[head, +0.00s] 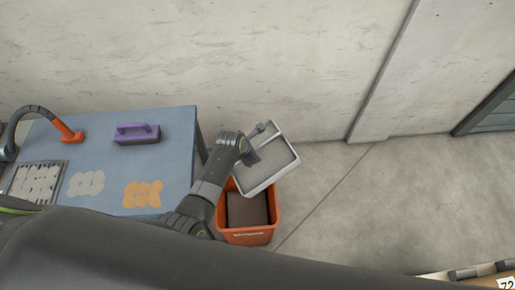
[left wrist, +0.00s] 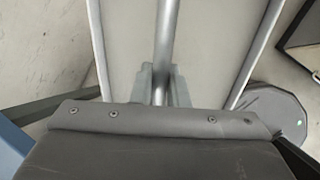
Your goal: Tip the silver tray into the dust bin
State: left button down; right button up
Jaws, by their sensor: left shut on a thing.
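The silver tray (head: 292,170) is a shallow rectangular pan with a light rim and a beige-grey inside. It is held in the air above and behind the orange bin (head: 272,225), partly overlapping its back edge in the head view. My left gripper (head: 251,155) is shut on the tray at its left side. In the left wrist view the fingers of my left gripper (left wrist: 158,85) close around a silver bar (left wrist: 165,40) of the tray. The bin stands on the floor and shows a dark brown inside. I cannot tell whether dust lies in the tray. My right gripper is not in view.
A blue-grey table (head: 110,125) stands left of the bin.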

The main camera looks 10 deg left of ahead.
pick_arm(q)
jog(key=shift+s+a+f+t+h+b, duration=0.2)
jog(key=shift+a+t+h+b, duration=0.1)
jog(key=shift+a+b, duration=0.05)
jog(key=a+b, duration=0.1)
jog(key=b, duration=0.1)
jog(key=s+t+h+b, duration=0.1)
jog(key=b, duration=0.1)
jog(key=shift+s+a+f+t+h, duration=0.2)
jog(key=shift+a+t+h, duration=0.1)
jog(key=shift+a, duration=0.1)
jog(key=s+a+t+h+b, duration=0.2)
jog(key=b, duration=0.7)
jog(key=shift+a+f+n, duration=0.1)
jog(key=shift+n, duration=0.3)
jog(key=a+h+b, duration=0.1)
jog(key=b, duration=0.1)
jog(key=s+a+t+b, duration=0.1)
jog(key=shift+s+f+t+h+b, duration=0.1)
jog(key=shift+s+t+h+b, duration=0.2)
jog(key=shift+h+b, duration=0.1)
jog(key=shift+s+a+b, duration=0.1)
jog(key=shift+a+b, duration=0.1)
jog(key=shift+b, duration=0.25)
dwell(0.8)
